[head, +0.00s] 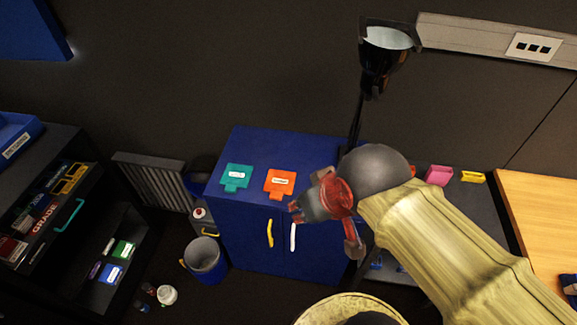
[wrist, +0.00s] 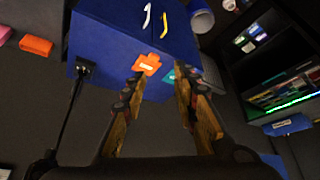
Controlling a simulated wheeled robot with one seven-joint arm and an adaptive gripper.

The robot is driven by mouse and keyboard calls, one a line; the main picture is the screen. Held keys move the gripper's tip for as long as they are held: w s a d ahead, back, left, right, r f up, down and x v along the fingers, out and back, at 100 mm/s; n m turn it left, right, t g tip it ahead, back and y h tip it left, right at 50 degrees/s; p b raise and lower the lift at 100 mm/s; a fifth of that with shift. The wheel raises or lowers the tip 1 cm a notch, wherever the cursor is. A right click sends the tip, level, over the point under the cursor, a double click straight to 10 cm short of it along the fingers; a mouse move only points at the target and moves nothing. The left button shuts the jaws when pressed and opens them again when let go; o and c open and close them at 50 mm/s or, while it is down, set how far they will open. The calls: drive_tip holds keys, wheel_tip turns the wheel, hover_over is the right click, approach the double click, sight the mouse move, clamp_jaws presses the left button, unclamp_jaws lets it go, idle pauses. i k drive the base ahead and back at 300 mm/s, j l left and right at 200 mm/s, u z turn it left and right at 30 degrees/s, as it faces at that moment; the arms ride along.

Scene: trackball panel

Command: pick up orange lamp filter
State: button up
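The orange lamp filter (head: 280,183) is a flat orange piece with a white label and a small tab. It lies on top of the blue cabinet (head: 262,150). It also shows in the wrist view (wrist: 147,64), just beyond the left fingertip. A teal filter (head: 237,177) of like shape lies to its left in the head view. My gripper (head: 298,212) is to the right of and in front of the orange filter in the head view. In the wrist view my gripper (wrist: 158,80) has its two fingers wide apart with nothing between them.
A black lamp (head: 385,52) stands behind the cabinet's right side. A blue bin (head: 206,260) is on the floor at left. A dark shelf unit (head: 60,215) with small boxes stands further left. A wooden table (head: 535,215) is at right.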

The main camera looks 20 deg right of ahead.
sight(279, 183)
drive_tip(key=i+j+z, duration=0.15)
drive_tip(key=j, duration=0.15)
drive_tip(key=i+j+z, duration=0.15)
drive_tip(key=j, duration=0.15)
drive_tip(key=i+j+z, duration=0.15)
drive_tip(key=j, duration=0.15)
drive_tip(key=i+j+z, duration=0.15)
drive_tip(key=j, duration=0.2)
